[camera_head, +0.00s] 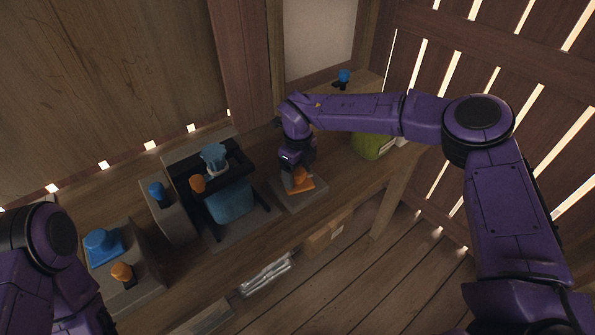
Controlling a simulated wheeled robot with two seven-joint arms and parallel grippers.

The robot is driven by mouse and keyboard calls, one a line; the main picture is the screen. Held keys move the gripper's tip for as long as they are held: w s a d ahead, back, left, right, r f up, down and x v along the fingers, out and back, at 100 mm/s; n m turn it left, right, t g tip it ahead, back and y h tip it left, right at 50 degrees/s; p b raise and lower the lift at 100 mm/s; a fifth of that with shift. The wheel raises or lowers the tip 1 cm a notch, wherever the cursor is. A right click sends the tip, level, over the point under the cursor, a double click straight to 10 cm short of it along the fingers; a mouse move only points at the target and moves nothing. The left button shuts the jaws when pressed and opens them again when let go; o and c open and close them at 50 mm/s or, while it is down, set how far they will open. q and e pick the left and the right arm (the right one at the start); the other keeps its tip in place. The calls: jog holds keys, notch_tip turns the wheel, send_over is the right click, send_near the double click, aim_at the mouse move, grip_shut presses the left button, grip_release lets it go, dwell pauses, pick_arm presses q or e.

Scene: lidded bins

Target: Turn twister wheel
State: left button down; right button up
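My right gripper (298,168) points down at an orange knob-like piece (303,183), which sits on a grey block on the wooden bench. The gripper is just above or at this piece. Its fingers are small and dark here, so I cannot tell whether they touch it or are open or shut. Which piece is the twister wheel is not clear from this view; the orange piece under the gripper is one candidate. My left arm comes in at the lower left, and its gripper does not show.
The wooden bench (345,185) also holds a dark frame with a blue box (232,201), a blue knob (214,155) and an orange knob (198,184). More blue pieces (103,241) stand at left. A green container (371,144) is right of my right gripper.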

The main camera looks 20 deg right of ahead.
aim_at(298, 171)
notch_tip(298, 171, up, 10)
jog(key=b, duration=0.1)
jog(key=shift+r+b, duration=0.25)
jog(key=shift+b, duration=0.05)
dwell(0.4)
